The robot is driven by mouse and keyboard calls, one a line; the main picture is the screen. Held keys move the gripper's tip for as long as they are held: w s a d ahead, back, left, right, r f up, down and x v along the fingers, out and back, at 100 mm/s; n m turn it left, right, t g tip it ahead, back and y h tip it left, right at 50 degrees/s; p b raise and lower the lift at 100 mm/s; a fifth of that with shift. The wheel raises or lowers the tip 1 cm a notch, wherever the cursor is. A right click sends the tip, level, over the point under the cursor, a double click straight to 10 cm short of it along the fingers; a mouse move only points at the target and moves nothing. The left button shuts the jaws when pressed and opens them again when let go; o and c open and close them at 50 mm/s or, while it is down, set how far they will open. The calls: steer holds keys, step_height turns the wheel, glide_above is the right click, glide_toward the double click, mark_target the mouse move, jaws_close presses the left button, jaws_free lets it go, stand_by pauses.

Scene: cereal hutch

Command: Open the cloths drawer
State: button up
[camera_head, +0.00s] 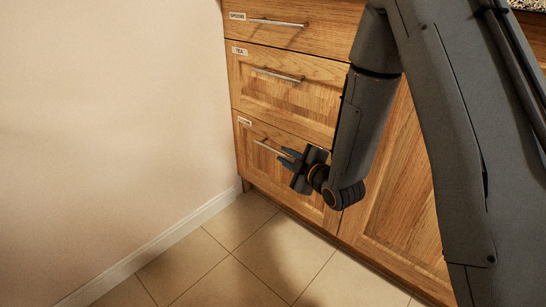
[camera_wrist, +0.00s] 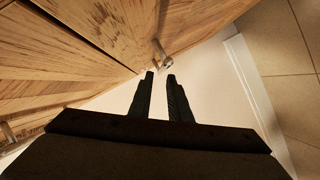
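The bottom drawer (camera_head: 262,165) of the wooden cabinet is shut. Its small white label (camera_head: 244,121) is too small to read; the two drawers above are marked SPOONS and TEA. The bottom drawer's bar handle (camera_head: 268,147) runs across its upper part, its right end hidden behind my gripper. My gripper (camera_head: 286,158) is in front of this drawer, at the handle's right end. In the wrist view its two dark fingers (camera_wrist: 161,76) are apart with nothing between them. A metal handle (camera_wrist: 162,53) shows just beyond the fingertips.
The SPOONS drawer (camera_head: 285,35) and TEA drawer (camera_head: 285,95) above are shut, with bar handles sticking out. A cabinet door (camera_head: 395,200) is to the right. A pale wall (camera_head: 110,110) stands close at the left. The tiled floor (camera_head: 240,255) in front is clear.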

mark_target(275, 151)
steer(key=shift+w+a+f+b, duration=0.4)
steer(key=shift+w+a+f, duration=0.1)
steer(key=shift+w, duration=0.05)
steer(key=shift+b+x, duration=1.5)
steer(key=shift+x, duration=2.1)
steer(key=shift+r, duration=0.15)
jaws_close()
